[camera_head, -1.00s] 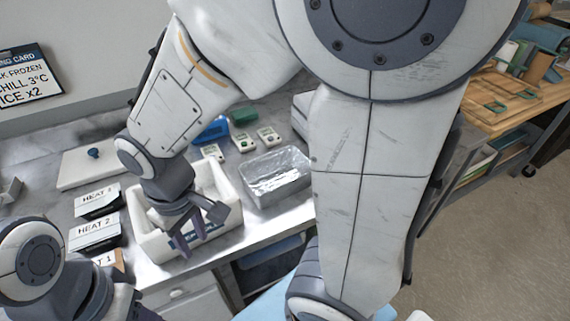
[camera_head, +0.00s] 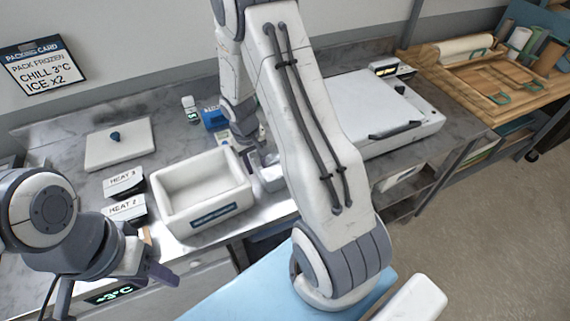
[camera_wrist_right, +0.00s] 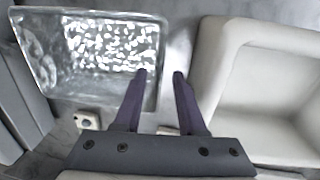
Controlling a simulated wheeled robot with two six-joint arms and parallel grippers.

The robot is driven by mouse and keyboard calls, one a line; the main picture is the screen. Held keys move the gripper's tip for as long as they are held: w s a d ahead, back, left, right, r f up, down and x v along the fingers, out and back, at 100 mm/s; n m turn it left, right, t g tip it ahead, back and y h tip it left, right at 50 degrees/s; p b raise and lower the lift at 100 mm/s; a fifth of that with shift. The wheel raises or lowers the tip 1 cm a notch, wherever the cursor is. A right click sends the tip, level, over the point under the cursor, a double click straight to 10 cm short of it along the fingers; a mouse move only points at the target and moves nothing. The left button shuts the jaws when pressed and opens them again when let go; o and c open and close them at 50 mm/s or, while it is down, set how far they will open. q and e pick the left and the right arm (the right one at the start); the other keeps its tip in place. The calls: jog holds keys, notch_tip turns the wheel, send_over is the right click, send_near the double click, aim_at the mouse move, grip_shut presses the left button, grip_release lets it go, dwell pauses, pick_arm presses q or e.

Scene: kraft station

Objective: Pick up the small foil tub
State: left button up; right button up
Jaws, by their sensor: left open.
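The foil tub is a shiny silver rectangular tray, seen in the right wrist view (camera_wrist_right: 100,48) at upper left. In the head view it is mostly hidden behind my right arm, with only a pale corner (camera_head: 271,178) showing. My right gripper (camera_wrist_right: 160,75) is open, its two purple fingers apart on either side of the tub's right wall as seen from above. My left gripper (camera_head: 112,287) is open and empty at the lower left, in front of the counter, away from the tub.
A white open box (camera_head: 165,212) stands just left of the tub; it looks empty. A white lid (camera_head: 118,150) with a blue knob lies at the back left, near HEAT cards (camera_head: 124,182). A blue item (camera_head: 214,117) sits behind. A white flat appliance (camera_head: 375,115) stands right.

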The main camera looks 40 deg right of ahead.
aim_at(259, 177)
jog(key=f, duration=0.2)
jog(key=f+p, duration=0.1)
jog(key=f, duration=0.2)
jog(key=shift+s+d, duration=0.15)
jog(key=shift+s, duration=0.05)
grip_shut()
dwell(1.2)
